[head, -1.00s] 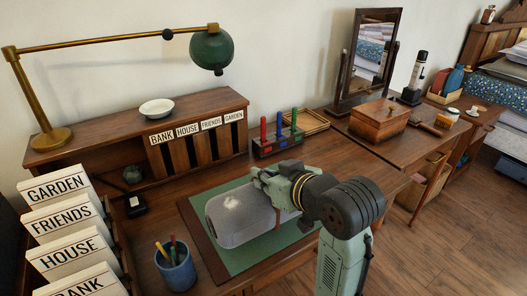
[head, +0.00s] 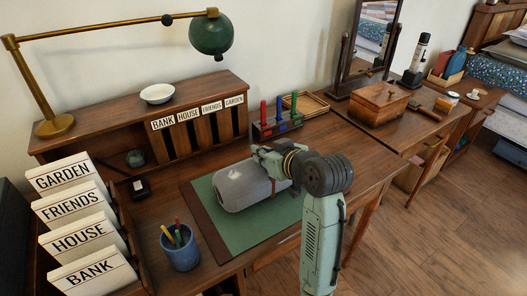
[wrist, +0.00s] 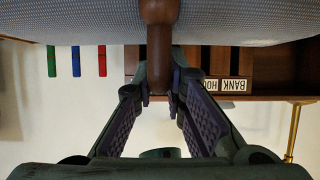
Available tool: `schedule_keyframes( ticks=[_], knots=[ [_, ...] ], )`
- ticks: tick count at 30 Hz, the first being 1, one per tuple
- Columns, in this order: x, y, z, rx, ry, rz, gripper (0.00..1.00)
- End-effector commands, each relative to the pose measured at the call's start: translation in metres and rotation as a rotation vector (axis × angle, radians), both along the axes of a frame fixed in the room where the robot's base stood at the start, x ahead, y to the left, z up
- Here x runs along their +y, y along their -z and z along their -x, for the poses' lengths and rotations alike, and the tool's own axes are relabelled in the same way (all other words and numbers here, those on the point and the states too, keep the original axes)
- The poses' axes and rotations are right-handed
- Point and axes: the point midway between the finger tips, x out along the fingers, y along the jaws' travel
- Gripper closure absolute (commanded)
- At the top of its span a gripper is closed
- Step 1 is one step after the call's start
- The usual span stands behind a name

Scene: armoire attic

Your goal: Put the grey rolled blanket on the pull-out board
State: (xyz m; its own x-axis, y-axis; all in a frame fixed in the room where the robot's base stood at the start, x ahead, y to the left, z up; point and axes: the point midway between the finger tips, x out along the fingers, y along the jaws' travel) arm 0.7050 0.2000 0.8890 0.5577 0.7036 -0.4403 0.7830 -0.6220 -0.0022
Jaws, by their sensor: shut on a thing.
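The grey rolled blanket (head: 240,187) is over the green desk mat (head: 245,240) in the head view. Its grey underside or side also fills the top of the wrist view (wrist: 70,20). A brown strap (wrist: 160,60) runs around it. My gripper (head: 275,165) is at the blanket's right end, shut on the strap; the fingers close around it in the wrist view (wrist: 160,92). I cannot tell whether the blanket touches the mat. No pull-out board can be made out for certain.
A pen cup (head: 180,247) stands near the front left, beside the labelled files (head: 85,235). Behind are a pigeonhole shelf (head: 200,125), a lamp (head: 212,35) and a stamp rack (head: 277,127). A wooden box (head: 378,103) and mirror stand to the right. The mat's front is bare.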

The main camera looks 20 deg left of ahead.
Motion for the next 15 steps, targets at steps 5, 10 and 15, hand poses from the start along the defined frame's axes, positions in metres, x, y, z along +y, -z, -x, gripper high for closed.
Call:
schedule_keyframes(
  ticks=[5,10,15],
  knots=[
    [-0.0001,-0.0007,0.0001,-0.004,0.0,-0.002,1.0],
    [-0.0002,0.003,0.0,0.0,0.0,0.0,0.85],
    [-0.0001,0.003,0.0,0.0,0.0,0.0,0.73]
  ],
)
